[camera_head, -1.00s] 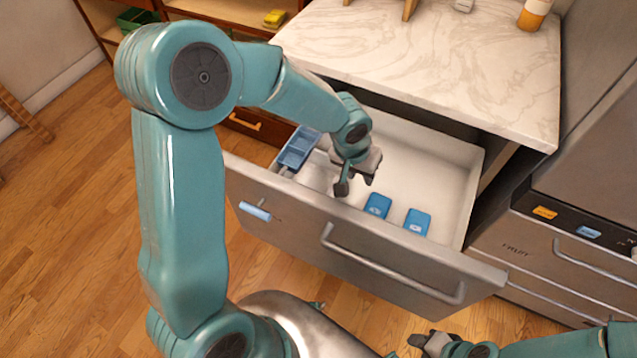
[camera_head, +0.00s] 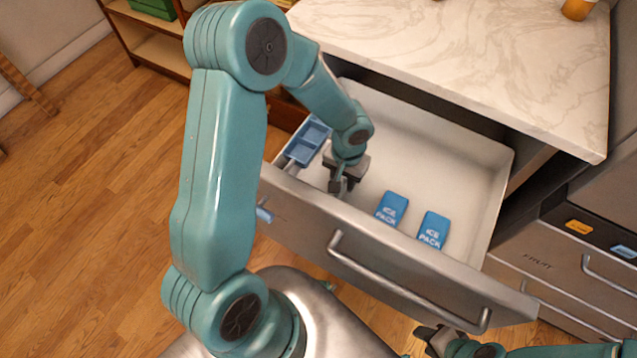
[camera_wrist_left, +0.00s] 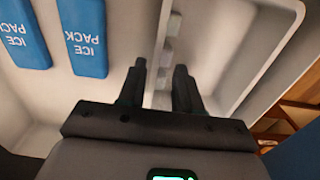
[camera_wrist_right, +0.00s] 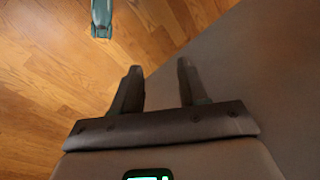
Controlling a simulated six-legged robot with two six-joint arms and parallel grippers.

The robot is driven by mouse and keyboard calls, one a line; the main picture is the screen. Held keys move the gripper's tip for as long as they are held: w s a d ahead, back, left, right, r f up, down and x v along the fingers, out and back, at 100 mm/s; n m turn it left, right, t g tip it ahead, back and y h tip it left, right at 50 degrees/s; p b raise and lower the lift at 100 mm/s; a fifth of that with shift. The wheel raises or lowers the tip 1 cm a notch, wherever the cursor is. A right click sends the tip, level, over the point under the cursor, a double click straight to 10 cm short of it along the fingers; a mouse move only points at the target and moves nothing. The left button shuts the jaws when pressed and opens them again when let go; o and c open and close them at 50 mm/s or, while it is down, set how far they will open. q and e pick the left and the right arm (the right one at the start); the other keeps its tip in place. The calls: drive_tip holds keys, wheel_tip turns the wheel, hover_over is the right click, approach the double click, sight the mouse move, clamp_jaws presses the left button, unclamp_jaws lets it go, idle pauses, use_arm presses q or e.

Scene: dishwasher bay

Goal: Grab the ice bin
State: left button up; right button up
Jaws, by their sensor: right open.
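The ice bin (camera_wrist_left: 225,70) seems to be the pale, box-like container at the left end of the open drawer. My left gripper (camera_head: 340,188) points down into the drawer at the bin. In the left wrist view its fingers (camera_wrist_left: 160,88) are apart, one on each side of the bin's near wall; contact is unclear. My right gripper (camera_wrist_right: 158,85) is open and empty, low outside the drawer.
Two blue ice packs (camera_head: 391,208) (camera_head: 433,229) lie on the drawer floor, right of my left gripper. The drawer front (camera_head: 390,262) and marble counter (camera_head: 450,50) bound the space.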

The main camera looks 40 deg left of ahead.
sight(343, 191)
use_arm(q)
drive_tip(key=f, duration=0.6)
drive_tip(key=shift+w+f+b, duration=0.3)
drive_tip(key=shift+f, duration=0.05)
clamp_jaws()
